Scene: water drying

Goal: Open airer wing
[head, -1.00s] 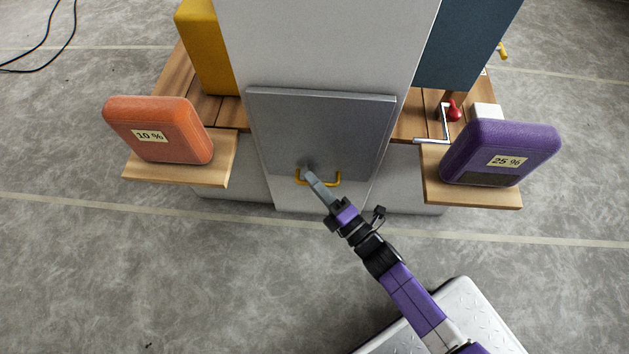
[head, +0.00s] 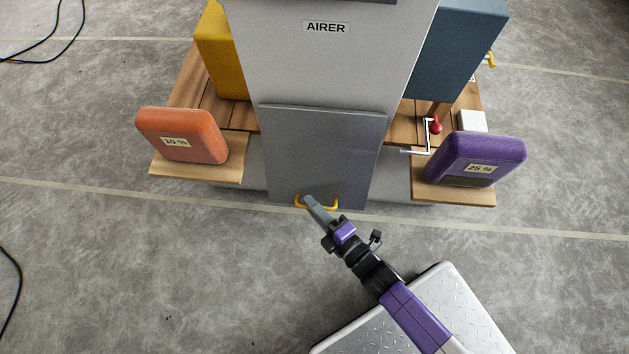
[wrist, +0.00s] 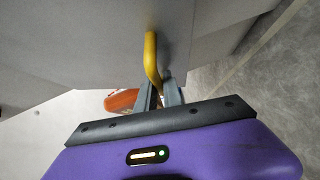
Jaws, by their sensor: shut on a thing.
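The airer is the tall pale grey body (head: 315,65) with an "AIRER" label (head: 325,27) on its front. Its wing is the flat grey panel (head: 322,150) low on that front. A yellow handle (head: 331,206) sits at the panel's lower edge. My gripper (head: 308,199) is shut on this handle, reaching it from the lower right. In the wrist view the yellow handle (wrist: 151,50) runs down between the two grey fingers of my gripper (wrist: 163,95). The fingers hide part of the handle. The gap between panel and body is hard to judge.
An orange block marked 10 % (head: 182,135) and a purple block marked 25 % (head: 475,160) stand on wooden shelves either side. Yellow (head: 222,50) and blue (head: 455,50) blocks stand behind. A red-knobbed crank (head: 436,124) is at right. Floor in front is open, with a cable at left (head: 12,285).

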